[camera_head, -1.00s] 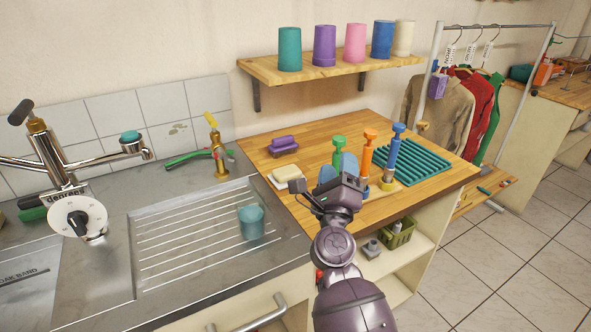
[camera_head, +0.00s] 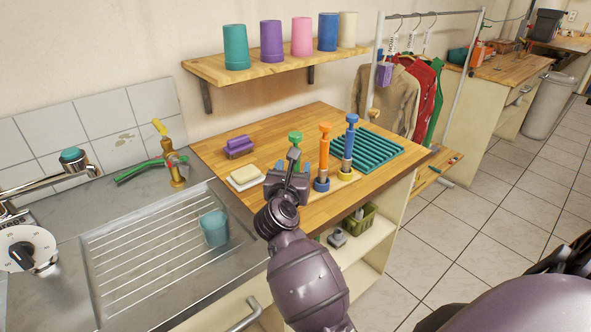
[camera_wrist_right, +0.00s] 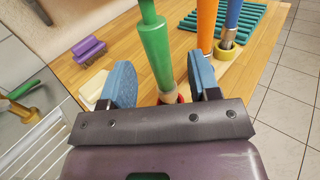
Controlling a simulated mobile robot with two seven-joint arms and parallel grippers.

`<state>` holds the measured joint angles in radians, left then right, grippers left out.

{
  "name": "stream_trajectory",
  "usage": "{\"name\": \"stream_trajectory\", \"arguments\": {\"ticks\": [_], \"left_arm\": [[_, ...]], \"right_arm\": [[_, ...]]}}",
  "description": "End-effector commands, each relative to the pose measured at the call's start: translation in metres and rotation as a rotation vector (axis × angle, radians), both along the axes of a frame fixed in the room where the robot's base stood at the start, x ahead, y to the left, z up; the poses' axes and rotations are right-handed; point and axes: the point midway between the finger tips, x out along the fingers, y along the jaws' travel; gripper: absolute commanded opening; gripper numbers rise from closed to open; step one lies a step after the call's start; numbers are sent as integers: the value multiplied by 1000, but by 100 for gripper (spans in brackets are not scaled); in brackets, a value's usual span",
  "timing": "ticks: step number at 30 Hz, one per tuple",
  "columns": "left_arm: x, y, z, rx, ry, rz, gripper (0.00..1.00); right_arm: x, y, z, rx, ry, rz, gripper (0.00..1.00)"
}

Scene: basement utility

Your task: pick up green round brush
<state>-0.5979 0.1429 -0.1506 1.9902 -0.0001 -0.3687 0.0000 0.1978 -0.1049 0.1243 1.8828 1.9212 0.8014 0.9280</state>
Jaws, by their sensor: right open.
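The green round brush (camera_head: 295,138) stands upright on the wooden counter (camera_head: 225,142); in the head view my gripper hides its lower part. In the right wrist view its green handle (camera_wrist_right: 155,40) rises between the two blue finger pads, with a gap on both sides. Its lower end sits by a red ring, partly hidden by the gripper. My right gripper (camera_head: 289,182) is open around or just in front of the brush; the depth is hard to tell. It also shows in the right wrist view (camera_wrist_right: 163,84). My left gripper is not in view.
An orange brush (camera_head: 324,150) and a blue brush (camera_head: 348,145) stand close to the right. A teal rack (camera_head: 375,152) lies behind them. A soap dish (camera_head: 245,180) and a purple brush (camera_head: 238,146) lie to the left. A shelf with cups (camera_head: 270,72) hangs above.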

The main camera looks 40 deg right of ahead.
Motion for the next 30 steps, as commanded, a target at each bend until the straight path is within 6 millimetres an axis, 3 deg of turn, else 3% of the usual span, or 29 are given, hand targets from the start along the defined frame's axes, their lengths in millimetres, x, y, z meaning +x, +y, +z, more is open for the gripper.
{"name": "stream_trajectory", "arguments": {"ticks": [15,23,26,30], "left_arm": [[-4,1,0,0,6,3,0],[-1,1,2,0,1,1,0],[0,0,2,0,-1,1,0],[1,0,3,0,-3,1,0]], "right_arm": [[36,-36,-3,-2,1,1,56],[38,-38,-3,-1,1,1,56],[38,-38,-3,-1,1,1,45],[38,-38,-3,-1,1,1,24]]}}
